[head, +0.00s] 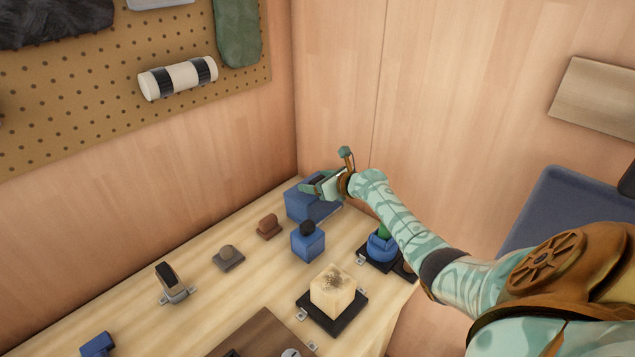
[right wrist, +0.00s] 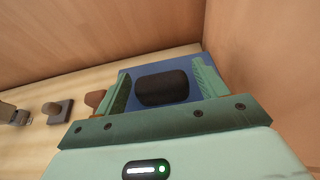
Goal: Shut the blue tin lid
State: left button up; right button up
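A blue box-shaped tin (head: 298,206) stands at the back corner of the table in the head view. My right gripper (head: 312,189) is over its top and hides much of it, so I cannot tell the lid's position. In the right wrist view the fingers are spread apart, one on each side of a rounded black piece (right wrist: 162,87). Blue surface (right wrist: 140,72) shows around and behind it. I cannot tell whether the fingers touch the black piece. My left gripper is not in view.
A smaller blue block with a black top (head: 308,245) stands in front of the tin. A brown piece (head: 268,227) and a grey piece (head: 228,257) are to the left. A pale cube (head: 332,292) on a black base and a blue round item (head: 381,247) are nearer. Walls close in behind.

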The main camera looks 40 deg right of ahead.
jog(key=c, duration=1)
jog(key=shift+c, duration=0.8)
jog(key=shift+s+f+p, duration=0.2)
jog(key=shift+s+p, duration=0.15)
jog(key=shift+p, duration=0.2)
jog(key=shift+s+f, duration=0.2)
jog(key=shift+f, duration=0.2)
jog(key=o, duration=1.4)
jog(key=shift+s, duration=0.15)
jog(key=shift+d+r, duration=0.1)
